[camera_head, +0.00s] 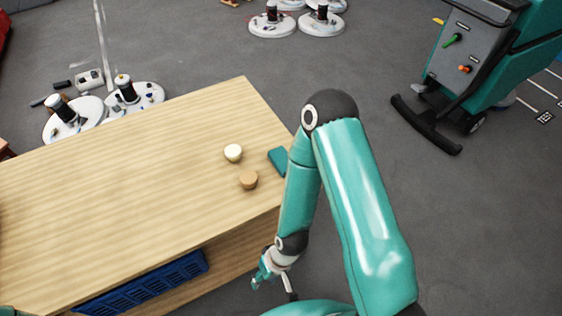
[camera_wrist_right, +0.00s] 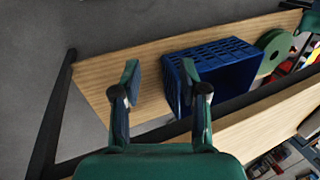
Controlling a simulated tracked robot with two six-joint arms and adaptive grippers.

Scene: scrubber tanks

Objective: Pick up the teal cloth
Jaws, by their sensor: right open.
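The teal cloth (camera_head: 278,161) is a small, flat, dark teal piece on the right end of the wooden table (camera_head: 120,190). My right arm hides part of it in the head view. My right gripper (camera_head: 272,287) hangs beside the table's front right edge, apart from the cloth. In the wrist view the right gripper (camera_wrist_right: 160,76) is open with nothing between its fingers, and the cloth does not show. My left gripper is not in view.
A cream round object (camera_head: 233,152) and a tan one (camera_head: 249,179) stand left of the cloth. A blue crate (camera_wrist_right: 240,72) and green disc (camera_wrist_right: 275,50) sit on the lower shelf. A teal machine (camera_head: 480,60) stands back right. Much of the tabletop is clear.

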